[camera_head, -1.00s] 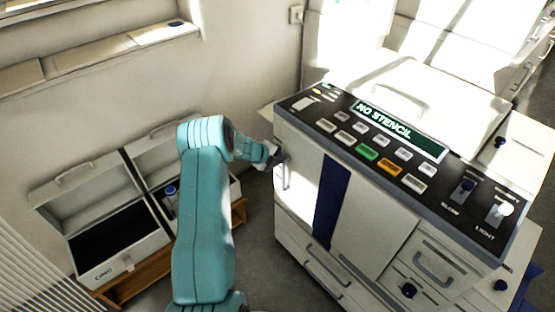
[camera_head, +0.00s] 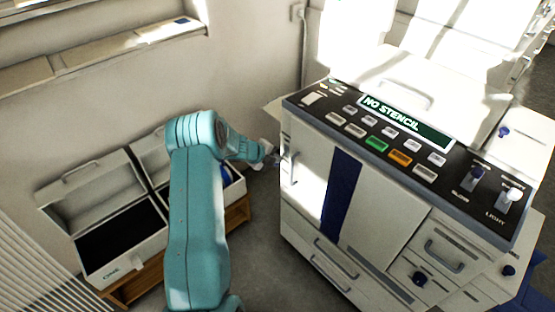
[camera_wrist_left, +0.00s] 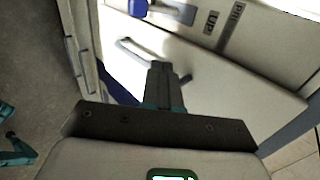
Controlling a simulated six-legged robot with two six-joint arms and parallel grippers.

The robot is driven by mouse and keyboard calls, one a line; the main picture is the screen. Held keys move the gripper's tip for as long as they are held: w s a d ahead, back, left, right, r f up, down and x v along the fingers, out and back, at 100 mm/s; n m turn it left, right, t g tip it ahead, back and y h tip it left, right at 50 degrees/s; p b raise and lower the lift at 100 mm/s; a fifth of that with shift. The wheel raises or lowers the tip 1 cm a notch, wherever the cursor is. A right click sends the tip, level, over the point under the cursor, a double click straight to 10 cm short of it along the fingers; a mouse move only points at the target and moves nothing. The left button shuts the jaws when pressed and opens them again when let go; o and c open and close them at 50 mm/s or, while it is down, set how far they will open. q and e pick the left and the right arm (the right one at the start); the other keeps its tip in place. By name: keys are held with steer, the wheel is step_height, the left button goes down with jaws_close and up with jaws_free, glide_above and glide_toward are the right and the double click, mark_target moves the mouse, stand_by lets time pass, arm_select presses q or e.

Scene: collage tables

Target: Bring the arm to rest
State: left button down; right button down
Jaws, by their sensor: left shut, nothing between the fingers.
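My left arm reaches up from the bottom of the head view. My left gripper (camera_head: 273,158) is beside the left edge of the white machine (camera_head: 385,215), near its front door handle (camera_head: 294,170). In the left wrist view the gripper (camera_wrist_left: 160,68) has its fingers together with nothing between them. They overlap the view of a bar handle (camera_wrist_left: 140,52) on a pale panel; I cannot tell whether they touch it. My right gripper is in no view.
The machine's top panel has several buttons and a "NO STENCIL" display (camera_head: 405,122). Open cases (camera_head: 120,240) stand on a low wooden stand (camera_head: 145,282) at left, close to my arm. Grey floor (camera_head: 262,235) lies clear between stand and machine.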

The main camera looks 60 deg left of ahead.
arm_select(q)
steer(key=v, duration=0.8)
steer(key=shift+w+d, duration=0.15)
steer(key=shift+d, duration=0.1)
steer(key=shift+r, duration=0.1)
steer(key=w+d+f+h, duration=0.2)
steer(key=w+d, duration=0.2)
steer(key=d, duration=0.5)
steer(key=w+d+f+m+h, duration=0.15)
steer(key=w+d, duration=0.25)
steer(key=d, duration=0.6)
steer(key=w+d+f+h, duration=0.25)
steer(key=w+d, duration=0.25)
steer(key=d, duration=0.4)
steer(key=s+d+f+n+g+h, duration=0.1)
steer(key=s+d+f+n, duration=0.1)
steer(key=d, duration=0.5)
steer(key=s+d+f+n+g+h, duration=0.1)
steer(key=d+n, duration=0.1)
steer(key=d, duration=0.4)
steer(key=s+d+f+n+g, duration=0.3)
steer(key=s+d+f+n, duration=0.15)
steer(key=s+d, duration=0.45)
steer(key=s+f+n+g+y, duration=0.2)
steer(key=s+n+g, duration=0.2)
steer(key=s+n, duration=0.7)
steer(key=shift+s+a+f+y, duration=0.3)
steer(key=shift+s+a+y, duration=0.1)
steer(key=shift+s, duration=0.4)
